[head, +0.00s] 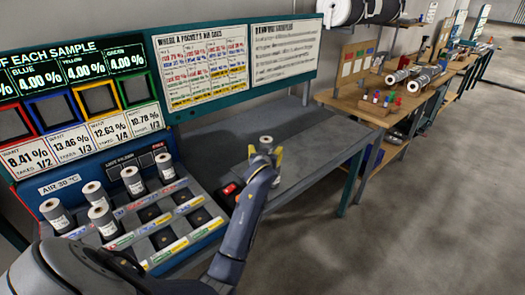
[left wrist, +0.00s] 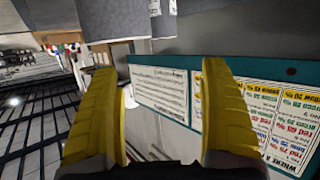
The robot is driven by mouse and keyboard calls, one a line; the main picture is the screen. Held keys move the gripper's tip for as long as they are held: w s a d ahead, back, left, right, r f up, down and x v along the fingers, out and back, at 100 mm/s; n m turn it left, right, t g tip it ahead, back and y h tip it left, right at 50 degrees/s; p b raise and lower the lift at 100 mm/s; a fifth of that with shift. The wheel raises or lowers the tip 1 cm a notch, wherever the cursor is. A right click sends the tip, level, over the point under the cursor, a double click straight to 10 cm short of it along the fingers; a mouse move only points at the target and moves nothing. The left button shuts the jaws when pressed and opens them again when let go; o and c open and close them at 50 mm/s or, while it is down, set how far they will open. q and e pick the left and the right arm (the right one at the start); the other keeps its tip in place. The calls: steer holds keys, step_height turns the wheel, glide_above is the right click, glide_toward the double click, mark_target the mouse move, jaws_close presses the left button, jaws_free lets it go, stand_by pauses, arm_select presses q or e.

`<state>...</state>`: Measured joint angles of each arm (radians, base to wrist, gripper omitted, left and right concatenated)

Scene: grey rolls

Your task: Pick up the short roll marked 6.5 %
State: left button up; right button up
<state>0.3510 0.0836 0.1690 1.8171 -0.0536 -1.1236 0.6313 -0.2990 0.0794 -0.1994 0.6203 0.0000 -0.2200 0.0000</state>
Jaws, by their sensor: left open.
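Several grey rolls with pale tops stand upright in the sloped rack at lower left. They include a far right roll (head: 166,168), a roll beside it (head: 133,181), a front left roll (head: 57,215) and a front middle roll (head: 105,220). Their labels are too small to read, so I cannot tell which is marked 6.5 %. My left gripper (head: 266,155) is over the grey bench, right of the rack and away from these rolls. Its yellow fingers are apart in the left wrist view (left wrist: 164,110), with nothing visible between them. My right gripper is not in view.
The rack (head: 190,247) has several empty dark pockets. The grey bench (head: 315,130) is largely clear. A sample board (head: 75,125) and teal-framed wall charts (head: 205,75) stand behind. Wooden benches (head: 350,105) with dark rolls and small items run along the right.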

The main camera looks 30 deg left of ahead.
mark_target(266, 140)
arm_select(q)
steer(key=x, duration=1.1)
steer(key=shift+w+a+f, duration=0.1)
steer(key=shift+w+a, duration=0.15)
steer(key=shift+a, duration=0.1)
steer(key=shift+a+x, duration=0.2)
steer(key=shift+x, duration=2.45)
steer(key=shift+c, duration=0.2)
steer(key=c, duration=1.6)
steer(key=shift+c, duration=0.2)
